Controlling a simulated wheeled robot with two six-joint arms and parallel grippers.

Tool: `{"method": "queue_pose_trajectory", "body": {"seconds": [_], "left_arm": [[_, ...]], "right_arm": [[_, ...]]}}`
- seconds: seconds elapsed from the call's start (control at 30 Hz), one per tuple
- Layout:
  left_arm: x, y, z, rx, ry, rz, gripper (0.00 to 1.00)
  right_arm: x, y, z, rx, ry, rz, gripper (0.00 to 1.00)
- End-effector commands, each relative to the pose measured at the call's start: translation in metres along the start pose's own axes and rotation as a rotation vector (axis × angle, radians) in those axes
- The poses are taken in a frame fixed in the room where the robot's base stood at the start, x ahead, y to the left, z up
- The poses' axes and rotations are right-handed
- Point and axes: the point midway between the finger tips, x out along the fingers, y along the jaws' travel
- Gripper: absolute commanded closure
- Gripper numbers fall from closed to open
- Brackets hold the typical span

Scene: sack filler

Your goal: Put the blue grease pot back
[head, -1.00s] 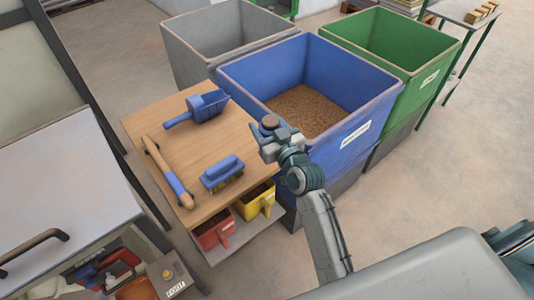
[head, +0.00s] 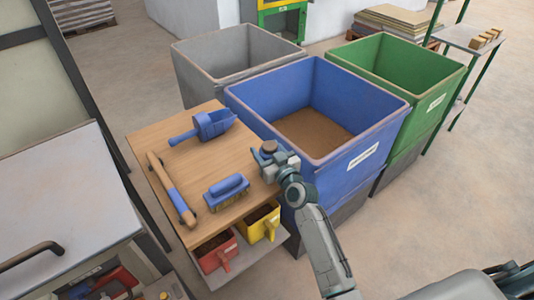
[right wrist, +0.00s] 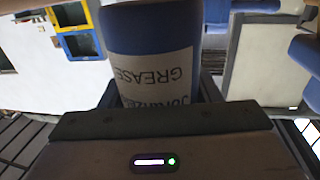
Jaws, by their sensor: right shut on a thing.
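The blue grease pot (right wrist: 150,60) fills the upper middle of the right wrist view. It has a white label reading GREASE, upside down there. My right gripper (head: 265,158) is shut on it. In the head view only the pot's brown top (head: 269,147) shows clearly above the fingers. Gripper and pot appear at the right edge of the wooden bench top (head: 185,225), beside the near wall of the blue bin (head: 345,160). I cannot tell their exact height above the bench. My left gripper is not in view.
On the bench lie a blue scoop (head: 208,125), a blue brush (head: 226,188) and a wooden-handled tool (head: 172,188). Grey (head: 230,52) and green (head: 395,68) bins flank the blue bin. A grey-topped cabinet (head: 60,200) stands left.

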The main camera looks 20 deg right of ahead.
Motion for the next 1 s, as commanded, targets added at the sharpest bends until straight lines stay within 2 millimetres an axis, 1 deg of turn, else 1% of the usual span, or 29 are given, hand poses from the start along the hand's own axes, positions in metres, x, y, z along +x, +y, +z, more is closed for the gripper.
{"method": "queue_pose_trajectory", "body": {"seconds": [0.03,0.27,0.4,0.43,0.5,0.53,0.77,0.9,0.93,1.0], "left_arm": [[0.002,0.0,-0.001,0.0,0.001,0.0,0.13],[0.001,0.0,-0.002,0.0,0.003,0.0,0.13],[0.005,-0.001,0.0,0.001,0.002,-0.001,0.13],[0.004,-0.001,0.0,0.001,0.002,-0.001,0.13],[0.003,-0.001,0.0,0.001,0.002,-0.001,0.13],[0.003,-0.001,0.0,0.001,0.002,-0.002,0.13],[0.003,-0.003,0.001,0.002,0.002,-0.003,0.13],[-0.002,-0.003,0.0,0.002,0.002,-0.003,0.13],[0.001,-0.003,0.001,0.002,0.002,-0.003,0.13],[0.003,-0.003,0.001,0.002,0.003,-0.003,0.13]], "right_arm": [[0.0,0.0,0.004,0.001,0.001,0.0,0.75],[0.0,0.0,0.004,0.0,0.002,0.001,0.75],[0.0,0.0,0.008,0.0,0.002,0.001,0.75],[0.0,0.0,0.007,0.0,0.001,0.0,0.39],[0.0,0.0,0.007,0.0,0.001,0.0,0.25],[0.0,0.0,0.007,0.0,0.001,0.0,0.21],[0.0,0.0,0.007,0.0,0.001,0.0,0.21],[0.0,0.0,0.002,0.0,0.001,0.0,0.21],[-0.004,0.0,0.005,0.0,0.0,0.0,0.21],[-0.015,0.0,0.006,-0.001,0.0,0.0,0.21]]}}
